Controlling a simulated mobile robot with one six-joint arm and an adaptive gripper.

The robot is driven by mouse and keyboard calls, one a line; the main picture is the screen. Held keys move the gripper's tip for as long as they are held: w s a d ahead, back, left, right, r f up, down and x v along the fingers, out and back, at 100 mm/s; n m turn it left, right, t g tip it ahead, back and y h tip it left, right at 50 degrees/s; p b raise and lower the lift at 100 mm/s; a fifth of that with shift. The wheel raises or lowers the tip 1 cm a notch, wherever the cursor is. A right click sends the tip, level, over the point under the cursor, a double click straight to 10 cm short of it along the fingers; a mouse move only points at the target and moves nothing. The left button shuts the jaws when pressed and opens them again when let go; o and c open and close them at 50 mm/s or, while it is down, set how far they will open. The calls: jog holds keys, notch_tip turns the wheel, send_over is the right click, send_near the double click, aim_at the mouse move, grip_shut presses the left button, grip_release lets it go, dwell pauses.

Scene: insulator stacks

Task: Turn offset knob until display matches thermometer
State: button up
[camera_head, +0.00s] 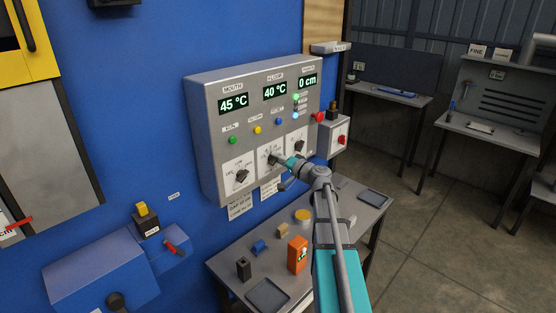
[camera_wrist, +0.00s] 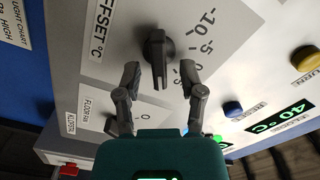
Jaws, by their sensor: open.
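The offset knob (camera_wrist: 158,52), a black knob with a long grip bar, sits on a white plate marked "OFFSET °C" with a -10, -5, 0 scale. My gripper (camera_wrist: 160,74) is open, its two fingers on either side of the bar in the wrist view, with gaps showing. In the head view my gripper (camera_head: 281,160) is at the middle knob of the grey control panel (camera_head: 207,135). The panel's displays read 45 °C (camera_head: 233,103), 40 °C (camera_head: 275,91) and 0 cm (camera_head: 308,81). An orange handheld device (camera_head: 297,254) stands on the table; its reading is too small to tell.
Other knobs (camera_head: 241,176) flank the middle one, with coloured buttons (camera_head: 257,129) above. A table (camera_head: 345,199) below holds several small items and dark trays (camera_head: 267,295). Open floor lies further right.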

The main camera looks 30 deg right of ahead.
jog(key=v, duration=1.2)
dwell(0.3)
dwell(0.5)
jog(key=s+a+f+n+g+y, duration=0.1)
jog(key=a+f+n+g, duration=0.3)
jog(key=a, duration=0.6)
jog(key=s+a+f+n+g+y, duration=0.1)
jog(key=a+f+g, duration=0.45)
jog(key=a, duration=0.35)
jog(key=s+a+f+n+g+h, duration=0.3)
jog(key=s+a+f+g+h, duration=0.4)
jog(key=s, duration=0.6)
jog(key=shift+a+f+h, duration=0.6)
jog(key=shift+a+f, duration=0.4)
jog(key=shift+a, duration=0.15)
jog(key=shift+w+g, duration=0.1)
jog(key=shift+g, duration=0.15)
